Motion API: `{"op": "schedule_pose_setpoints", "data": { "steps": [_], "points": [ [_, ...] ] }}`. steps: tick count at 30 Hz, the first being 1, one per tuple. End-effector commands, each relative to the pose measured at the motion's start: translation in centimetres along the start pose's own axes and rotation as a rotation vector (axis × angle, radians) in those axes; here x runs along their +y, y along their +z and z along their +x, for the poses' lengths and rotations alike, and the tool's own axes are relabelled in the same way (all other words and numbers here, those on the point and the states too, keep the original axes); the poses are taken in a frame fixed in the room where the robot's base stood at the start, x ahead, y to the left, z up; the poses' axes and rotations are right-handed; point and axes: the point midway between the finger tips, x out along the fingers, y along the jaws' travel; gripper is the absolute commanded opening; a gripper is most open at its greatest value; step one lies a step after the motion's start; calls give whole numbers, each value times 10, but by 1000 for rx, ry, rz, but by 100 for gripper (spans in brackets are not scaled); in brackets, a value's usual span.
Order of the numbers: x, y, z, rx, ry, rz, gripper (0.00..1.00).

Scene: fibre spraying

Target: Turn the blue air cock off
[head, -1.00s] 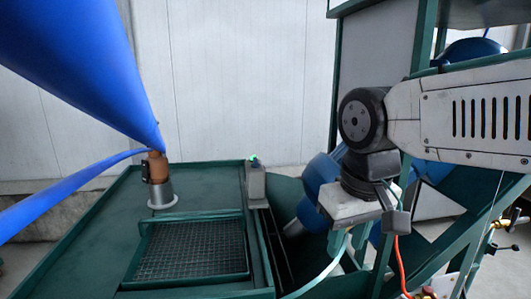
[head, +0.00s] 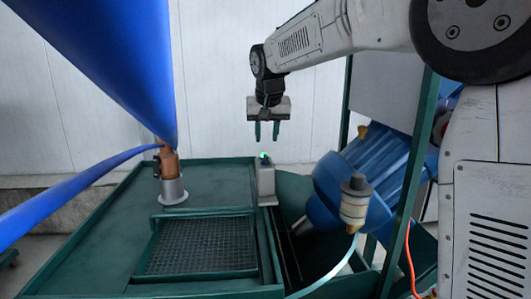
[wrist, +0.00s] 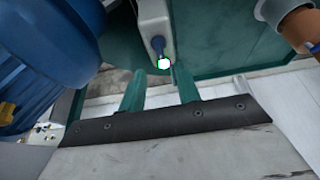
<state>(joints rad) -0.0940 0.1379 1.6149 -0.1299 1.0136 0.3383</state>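My gripper (head: 265,132) hangs fingers down in the head view, above a grey box. Its two green fingers are apart with nothing between them; the wrist view also shows them (wrist: 160,86) open. The grey box (head: 266,182) stands at the right edge of the green table, with a green light on top. In the wrist view a small blue part (wrist: 157,45) sits on this box (wrist: 151,17), beside the bright light, just beyond the fingertips. It may be the blue air cock; its handle position is too small to tell. The fingers appear apart from it.
The green table (head: 110,240) holds a mesh grate (head: 205,245) and an orange-brown nozzle (head: 169,162) in a metal collar, below large blue hoses (head: 110,60). A blue motor-like drum (head: 335,190) and a green frame post (head: 408,170) stand to the right.

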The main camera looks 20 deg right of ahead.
Motion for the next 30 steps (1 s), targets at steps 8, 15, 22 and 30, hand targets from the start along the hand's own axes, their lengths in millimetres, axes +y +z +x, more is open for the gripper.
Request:
{"op": "schedule_pose_setpoints", "data": {
  "steps": [8, 15, 22, 30],
  "points": [
    [0, 1, 45, -2, 1, 0, 33],
    [0, 1, 68, -1, 1, 1, 33],
    [1, 1, 71, 1, 1, 1, 33],
    [1, 1, 70, 1, 1, 0, 0]
  ]
}}
